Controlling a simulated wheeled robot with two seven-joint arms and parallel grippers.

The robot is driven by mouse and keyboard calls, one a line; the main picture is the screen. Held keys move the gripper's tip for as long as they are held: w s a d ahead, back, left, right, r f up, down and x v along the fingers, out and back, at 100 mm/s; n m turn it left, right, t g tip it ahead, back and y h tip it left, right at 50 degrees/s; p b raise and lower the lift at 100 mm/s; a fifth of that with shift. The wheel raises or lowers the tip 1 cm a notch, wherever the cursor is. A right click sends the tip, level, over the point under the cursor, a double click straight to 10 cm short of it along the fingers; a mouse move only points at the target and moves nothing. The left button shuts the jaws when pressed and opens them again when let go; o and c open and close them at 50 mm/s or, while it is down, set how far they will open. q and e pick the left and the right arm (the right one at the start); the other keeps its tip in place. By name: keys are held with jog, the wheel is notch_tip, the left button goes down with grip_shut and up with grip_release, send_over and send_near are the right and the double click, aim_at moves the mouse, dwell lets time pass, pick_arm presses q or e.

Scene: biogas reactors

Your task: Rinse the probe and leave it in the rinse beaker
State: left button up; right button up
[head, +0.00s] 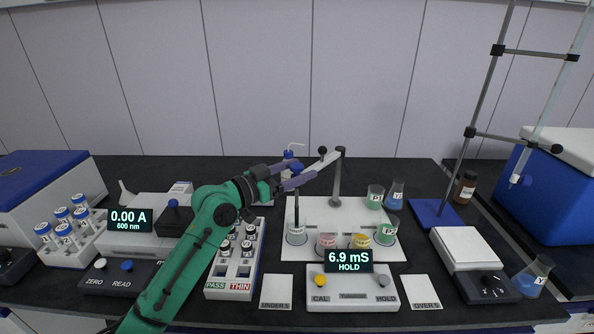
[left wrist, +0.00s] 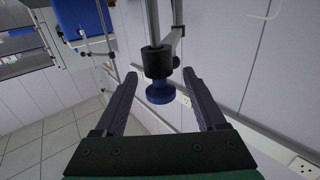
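The probe has a dark upper body and a thin shaft (head: 297,208). It hangs upright, its lower end in the front-left beaker (head: 297,236), which holds pale liquid; its label is too small to read. In the left wrist view the probe's black body (left wrist: 157,62) with a blue cap (left wrist: 160,93) is between the fingers. My left gripper (head: 296,174) is open around the probe's top; it also shows in the left wrist view (left wrist: 160,76), with gaps on both sides. The fingers partly hide the probe's top in the head view. My right gripper is out of view.
Pink (head: 327,243), yellow (head: 360,239) and green (head: 387,233) beakers stand close to the right. A metal stand (head: 337,178) rises behind. The meter (head: 350,282) reads 6.9 mS HOLD.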

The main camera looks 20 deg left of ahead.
pick_arm(q)
jog(key=shift+s, duration=0.1)
jog(key=b+v, duration=0.6)
jog(key=v, duration=0.8)
jog(key=shift+a, duration=0.2)
jog(key=shift+s, duration=0.1)
jog(key=shift+r, duration=0.1)
